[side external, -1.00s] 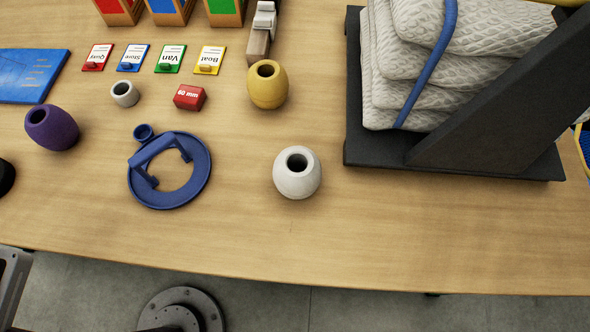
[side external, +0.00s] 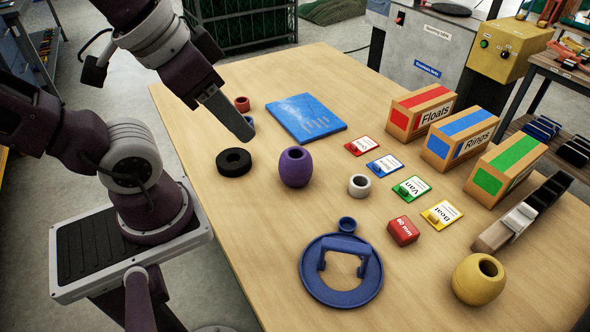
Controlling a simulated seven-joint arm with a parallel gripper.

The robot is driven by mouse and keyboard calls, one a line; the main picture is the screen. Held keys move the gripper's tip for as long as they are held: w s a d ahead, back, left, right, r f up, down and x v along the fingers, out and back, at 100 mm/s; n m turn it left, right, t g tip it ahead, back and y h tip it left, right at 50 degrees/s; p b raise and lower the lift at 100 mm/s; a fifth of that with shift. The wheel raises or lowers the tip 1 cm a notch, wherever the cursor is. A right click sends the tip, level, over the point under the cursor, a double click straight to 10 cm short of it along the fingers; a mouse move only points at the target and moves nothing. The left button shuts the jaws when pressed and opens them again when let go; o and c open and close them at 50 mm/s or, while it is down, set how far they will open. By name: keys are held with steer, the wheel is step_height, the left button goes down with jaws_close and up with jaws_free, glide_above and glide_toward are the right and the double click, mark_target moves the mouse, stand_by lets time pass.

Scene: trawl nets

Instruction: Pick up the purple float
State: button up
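The purple float (side external: 295,167) is a barrel shape with a dark hole in its top. It stands upright on the wooden table (side external: 225,215), left of the middle of the view. My gripper (side external: 246,134) hangs at the end of my arm, up and to the left of the float and apart from it. Its fingers show edge-on as one grey piece, so I cannot tell whether they are open or shut. Nothing held shows at its tip.
A black ring (side external: 233,163) lies just left of the float. A blue booklet (side external: 306,117) lies behind it, a small white ring (side external: 359,185) to its right, and a blue round frame (side external: 340,284) in front. A yellow float (side external: 478,279) and label boxes (side external: 420,112) stand further right.

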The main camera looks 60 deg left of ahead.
mark_target(302, 170)
steer(key=o, duration=1.4)
steer(key=w+a+f+m+y, duration=0.2)
steer(key=w+f+m+y, duration=0.2)
steer(key=f, duration=0.5)
steer(key=w+a+f+m+g+y, duration=0.1)
steer(key=w+a+f+m+y, duration=0.2)
steer(key=w+f+m, duration=0.5)
steer(key=w+a+f+m+g+y, duration=0.1)
steer(key=w+a+f+m+y, duration=0.2)
steer(key=w+f+m+y, duration=0.3)
step_height(302, 170, down, 4)
steer(key=shift+w+a+f+m, duration=0.1)
steer(key=shift+m, duration=0.8)
steer(key=shift+a+f+m, duration=0.1)
steer(key=shift+m, duration=1.1)
steer(key=x, duration=0.5)
steer(key=f+x, duration=0.1)
steer(key=x, duration=0.1)
steer(key=shift+s, duration=0.25)
